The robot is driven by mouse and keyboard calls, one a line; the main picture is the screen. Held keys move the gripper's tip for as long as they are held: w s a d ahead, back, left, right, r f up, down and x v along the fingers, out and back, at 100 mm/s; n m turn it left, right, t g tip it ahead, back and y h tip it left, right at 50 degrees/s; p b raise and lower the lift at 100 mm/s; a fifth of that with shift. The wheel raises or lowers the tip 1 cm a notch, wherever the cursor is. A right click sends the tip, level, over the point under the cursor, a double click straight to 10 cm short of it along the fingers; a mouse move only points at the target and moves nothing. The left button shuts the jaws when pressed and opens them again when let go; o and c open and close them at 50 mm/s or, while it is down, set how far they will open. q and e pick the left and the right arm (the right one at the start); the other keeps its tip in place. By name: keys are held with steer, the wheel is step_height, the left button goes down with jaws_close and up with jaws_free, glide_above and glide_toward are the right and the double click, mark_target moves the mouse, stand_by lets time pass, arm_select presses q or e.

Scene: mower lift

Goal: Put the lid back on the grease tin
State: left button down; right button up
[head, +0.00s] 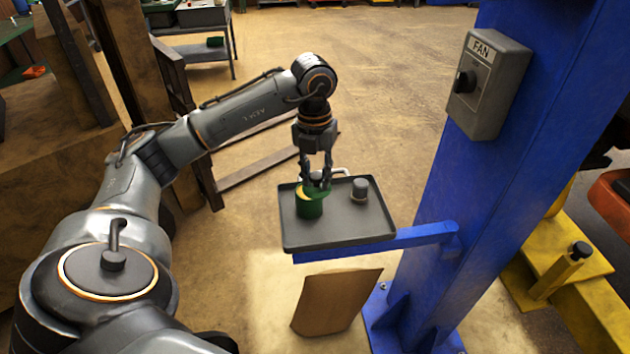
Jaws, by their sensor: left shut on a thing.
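The green grease tin (309,209) stands upright on a grey tray, with yellow grease showing at its open top on the left. My left gripper (316,178) points straight down over the tin, its fingers shut on the lid (319,191), a green disc with a dark knob. The lid is over the right part of the tin's mouth, off to one side, leaving the left part uncovered. I cannot tell whether the lid touches the rim. The fingers hide part of the lid. My right gripper is not in view.
The grey tray (355,235) sits on a blue arm (425,237) from the blue post (455,190). A small grey cylinder (360,189) stands right of the tin. A FAN switch box (487,85) is on the post. A brown cardboard piece (335,300) is below the tray.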

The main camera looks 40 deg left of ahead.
arm_select(q)
steer(key=w+a+f, duration=0.1)
steer(key=a, duration=0.1)
steer(key=w+a+f+n+b, duration=0.1)
steer(key=f, duration=0.1)
steer(key=w+a+f+n, duration=0.1)
steer(key=a, duration=0.1)
steer(key=shift+w+a+f+b, duration=0.3)
steer(key=shift+w+f+b, duration=0.05)
steer(key=shift+w+b, duration=0.05)
steer(key=shift+f+b, duration=0.45)
steer(key=shift+f, duration=0.35)
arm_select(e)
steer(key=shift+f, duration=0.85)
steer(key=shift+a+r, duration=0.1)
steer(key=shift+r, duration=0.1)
arm_select(q)
steer(key=shift+f, duration=0.15)
stand_by(0.8)
steer(key=shift+c, duration=2.4)
jaws_free()
